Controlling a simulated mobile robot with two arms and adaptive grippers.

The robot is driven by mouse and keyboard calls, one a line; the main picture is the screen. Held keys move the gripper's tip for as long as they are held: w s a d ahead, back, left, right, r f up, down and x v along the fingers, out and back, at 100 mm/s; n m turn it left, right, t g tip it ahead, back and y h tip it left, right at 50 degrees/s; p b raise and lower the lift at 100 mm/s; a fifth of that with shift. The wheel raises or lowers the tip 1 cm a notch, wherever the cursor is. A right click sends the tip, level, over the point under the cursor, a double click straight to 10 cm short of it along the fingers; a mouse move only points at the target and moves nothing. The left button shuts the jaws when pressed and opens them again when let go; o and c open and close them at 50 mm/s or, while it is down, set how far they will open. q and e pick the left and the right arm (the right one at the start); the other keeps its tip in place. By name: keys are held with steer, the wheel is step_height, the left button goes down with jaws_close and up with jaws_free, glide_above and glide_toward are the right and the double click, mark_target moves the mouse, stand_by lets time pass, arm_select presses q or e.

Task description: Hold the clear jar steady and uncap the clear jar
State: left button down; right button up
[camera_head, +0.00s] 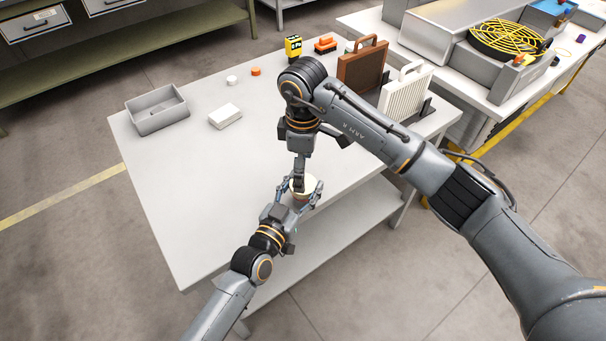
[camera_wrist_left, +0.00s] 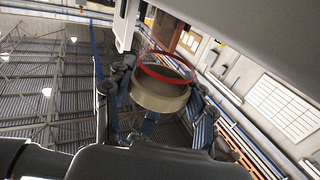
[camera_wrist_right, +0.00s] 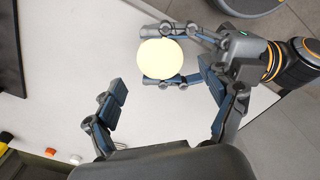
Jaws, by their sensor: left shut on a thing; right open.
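The clear jar (camera_wrist_left: 162,66) shows in the left wrist view with a red-orange ring and a wide beige cap (camera_wrist_left: 158,96). From above, the cap is a pale round disc in the right wrist view (camera_wrist_right: 169,59). In the head view the jar (camera_head: 304,185) is near the table's front edge, partly hidden by both grippers. I cannot tell whether it rests on the table. My left gripper (camera_head: 303,191) is shut on the jar from the side.
The white table (camera_head: 180,180) is clear at left. A grey bin (camera_head: 157,109), a white box (camera_head: 225,116) and small caps (camera_head: 232,80) lie farther back. A brown case (camera_head: 362,68) and a white ribbed panel (camera_head: 405,92) stand behind my right arm.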

arm_select(q)
steer(key=shift+c, duration=2)
jaws_free()
